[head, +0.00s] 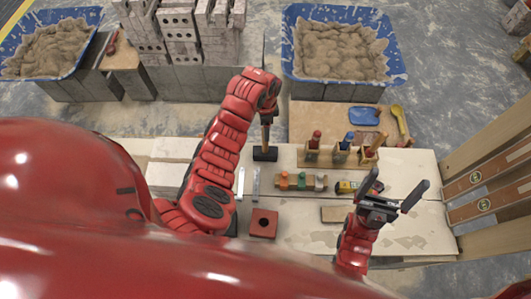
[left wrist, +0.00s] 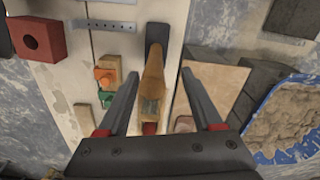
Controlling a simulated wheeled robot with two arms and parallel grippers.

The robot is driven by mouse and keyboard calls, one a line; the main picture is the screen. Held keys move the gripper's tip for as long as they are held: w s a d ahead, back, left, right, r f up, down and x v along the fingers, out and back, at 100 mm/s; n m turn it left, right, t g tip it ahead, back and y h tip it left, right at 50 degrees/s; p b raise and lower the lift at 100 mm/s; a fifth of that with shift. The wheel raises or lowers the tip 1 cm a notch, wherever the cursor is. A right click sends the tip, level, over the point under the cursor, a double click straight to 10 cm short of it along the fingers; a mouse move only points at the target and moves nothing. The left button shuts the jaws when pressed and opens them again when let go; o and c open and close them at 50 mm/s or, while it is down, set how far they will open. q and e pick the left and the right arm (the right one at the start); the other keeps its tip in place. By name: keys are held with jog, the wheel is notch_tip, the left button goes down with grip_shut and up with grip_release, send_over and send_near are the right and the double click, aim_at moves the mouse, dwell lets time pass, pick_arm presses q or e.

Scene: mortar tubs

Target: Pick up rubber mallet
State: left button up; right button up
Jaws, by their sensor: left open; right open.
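The rubber mallet has a black head (head: 265,154) on the pale worktop, and its wooden handle runs up the picture, partly hidden by my left arm. My left gripper (left wrist: 158,75) is open, one finger on each side of the handle, with a gap showing on both sides. My right gripper (head: 399,188) is open and empty over the right part of the worktop.
A red block with a hole (head: 263,223), metal strips (head: 256,184) and a rack of orange and green pieces (head: 301,182) lie near the mallet. A wooden tool holder (head: 340,155) stands to the right. A blue tub of mortar (head: 340,78) is behind.

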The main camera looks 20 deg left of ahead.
pick_arm(q)
jog(key=shift+s+d+f+p, duration=0.1)
jog(key=shift+s+f+p, duration=0.1)
jog(key=shift+f+p, duration=0.9)
jog(key=shift+s+f+p, duration=0.2)
jog(key=shift+f+p, duration=0.2)
jog(key=shift+f, duration=1.4)
grip_shut()
